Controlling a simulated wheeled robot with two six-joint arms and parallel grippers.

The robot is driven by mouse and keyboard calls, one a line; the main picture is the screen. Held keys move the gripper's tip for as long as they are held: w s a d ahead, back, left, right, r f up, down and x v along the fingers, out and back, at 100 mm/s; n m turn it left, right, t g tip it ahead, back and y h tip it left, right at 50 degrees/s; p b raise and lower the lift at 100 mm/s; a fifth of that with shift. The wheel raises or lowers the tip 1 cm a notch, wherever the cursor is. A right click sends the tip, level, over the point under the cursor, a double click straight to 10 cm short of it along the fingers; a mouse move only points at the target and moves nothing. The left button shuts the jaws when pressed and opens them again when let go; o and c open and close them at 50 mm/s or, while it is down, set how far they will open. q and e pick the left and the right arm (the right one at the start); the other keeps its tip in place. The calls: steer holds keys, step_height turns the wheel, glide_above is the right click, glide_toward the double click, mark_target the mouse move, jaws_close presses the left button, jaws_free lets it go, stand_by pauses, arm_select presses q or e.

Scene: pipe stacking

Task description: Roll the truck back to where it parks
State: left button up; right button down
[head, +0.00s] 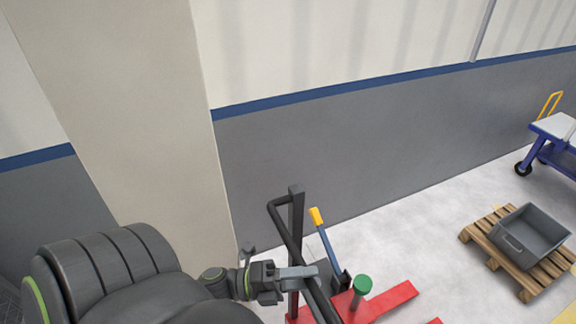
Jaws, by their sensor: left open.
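The truck (385,301) shows at the bottom centre in the head view, with red forks low on the floor and a dark upright with a looped black handle (283,230). A lever with a yellow grip (316,217) and a green-topped post (362,285) stand at it. My left gripper (306,280) is open at the black handle bar, overlapping it in the picture. I cannot tell whether its fingers touch the bar. The truck's lower part is cut off by the frame edge. My right gripper is out of view.
A beige pillar (125,90) stands left of the truck, before a grey wall (370,140). A wooden pallet (490,253) bearing a grey bin (528,237) lies to the right. A blue cart (548,150) stands at the far right. Pale floor (420,225) between truck and pallet is clear.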

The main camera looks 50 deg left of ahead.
arm_select(q)
steer(key=shift+s, duration=0.1)
steer(key=b+v, duration=0.4)
steer(key=v, duration=1.3)
steer(key=shift+s, duration=0.15)
steer(key=shift+a+f, duration=0.1)
steer(key=shift+a, duration=0.05)
